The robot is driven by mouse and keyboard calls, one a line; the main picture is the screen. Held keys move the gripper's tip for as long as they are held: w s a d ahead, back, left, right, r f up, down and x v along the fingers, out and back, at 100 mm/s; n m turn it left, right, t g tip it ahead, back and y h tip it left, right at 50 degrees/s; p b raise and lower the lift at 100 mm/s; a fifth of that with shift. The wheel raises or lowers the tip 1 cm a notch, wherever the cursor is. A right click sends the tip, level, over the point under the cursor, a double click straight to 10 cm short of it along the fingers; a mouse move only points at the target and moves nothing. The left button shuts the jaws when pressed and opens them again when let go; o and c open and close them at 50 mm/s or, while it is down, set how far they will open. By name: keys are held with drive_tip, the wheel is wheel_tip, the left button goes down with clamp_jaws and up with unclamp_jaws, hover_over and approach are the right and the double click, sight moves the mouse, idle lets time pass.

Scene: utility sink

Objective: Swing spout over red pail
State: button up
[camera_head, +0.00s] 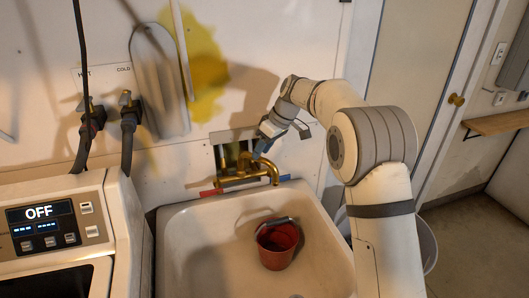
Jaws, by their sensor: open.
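The brass faucet (232,180) is mounted at the back wall above the white sink (196,258). Its curved spout (273,176) points to the right and its tip is over the back part of the basin. The red pail (274,254) stands upright in the basin, nearer to me than the spout, with a dark handle at its rim. The spout tip is behind the pail, not above its mouth. My gripper (262,146) is just above the faucet, close to the spout. It is open; whether a finger touches the brass I cannot tell.
A washing machine (62,240) with a display reading OFF stands left of the sink. Hoses hang from the hot and cold taps (127,112) on the wall. My arm crosses the right side of the sink. A pale bin (427,247) is partly hidden behind it.

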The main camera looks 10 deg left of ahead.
drive_tip(key=v, duration=0.6)
drive_tip(key=shift+d+r, duration=0.15)
drive_tip(key=s+d+r+m+t+h, duration=0.25)
drive_tip(key=s+d+m, duration=0.45)
drive_tip(key=s+d, duration=0.75)
drive_tip(key=s+d+f+m+h, duration=0.1)
drive_tip(key=s+d+f+m, duration=0.2)
drive_tip(key=s+d, duration=0.4)
drive_tip(key=s+d+f+m+h, duration=0.1)
drive_tip(key=s+d+f+m, duration=0.2)
drive_tip(key=s+d, duration=0.4)
drive_tip(key=s+f, duration=0.1)
drive_tip(key=s, duration=0.5)
drive_tip(key=shift+s+d+f+m+t, duration=0.15)
drive_tip(key=shift+d+f+m+t, duration=0.1)
drive_tip(key=shift+f+m+t, duration=0.1)
